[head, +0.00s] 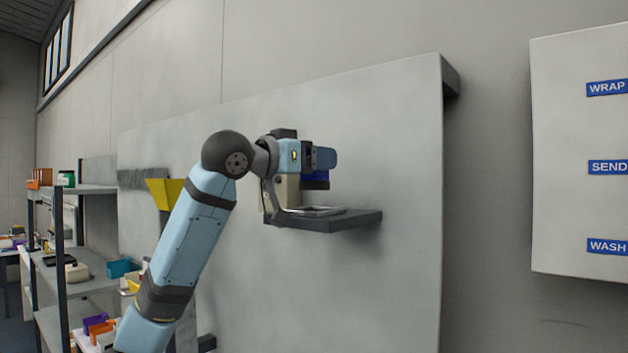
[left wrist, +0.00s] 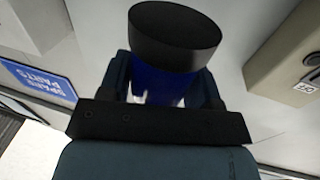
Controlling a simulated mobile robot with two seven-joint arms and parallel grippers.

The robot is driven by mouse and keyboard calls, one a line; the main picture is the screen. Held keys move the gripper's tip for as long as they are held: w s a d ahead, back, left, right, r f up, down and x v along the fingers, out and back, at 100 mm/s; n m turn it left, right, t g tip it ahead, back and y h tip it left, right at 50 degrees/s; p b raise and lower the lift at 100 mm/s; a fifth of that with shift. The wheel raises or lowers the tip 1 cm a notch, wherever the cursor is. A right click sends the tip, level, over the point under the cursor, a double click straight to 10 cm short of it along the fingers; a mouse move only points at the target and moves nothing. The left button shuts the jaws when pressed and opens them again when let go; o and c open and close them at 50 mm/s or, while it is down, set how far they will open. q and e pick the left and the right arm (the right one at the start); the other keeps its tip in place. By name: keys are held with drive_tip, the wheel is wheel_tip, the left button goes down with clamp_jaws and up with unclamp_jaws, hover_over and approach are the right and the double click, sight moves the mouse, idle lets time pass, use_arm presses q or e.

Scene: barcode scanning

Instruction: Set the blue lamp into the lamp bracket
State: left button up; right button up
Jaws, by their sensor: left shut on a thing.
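My left gripper (head: 322,160) is shut on the blue lamp (head: 315,184), just above a dark wall shelf (head: 350,221). In the left wrist view the lamp shows a wide black end (left wrist: 175,38) and a blue body (left wrist: 158,88) between the two dark fingers of the gripper (left wrist: 165,85). A light metal frame (head: 322,211) lies on the shelf below the lamp, with a gap between. I cannot tell for sure which part is the lamp bracket. My right gripper is not in view.
A beige box (head: 286,193) stands on the shelf behind my wrist; a beige box with a label (left wrist: 285,60) shows in the wrist view. A grey wall panel (head: 410,150) backs the shelf.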

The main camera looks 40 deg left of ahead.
sight(302, 183)
use_arm(q)
wheel_tip(302, 183, down, 4)
drive_tip(key=shift+w+r, duration=0.1)
drive_tip(key=shift+r, duration=0.15)
drive_tip(key=shift+f, duration=0.25)
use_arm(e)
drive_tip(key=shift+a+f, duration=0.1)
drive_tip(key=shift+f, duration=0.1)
use_arm(q)
drive_tip(key=shift+f, duration=0.1)
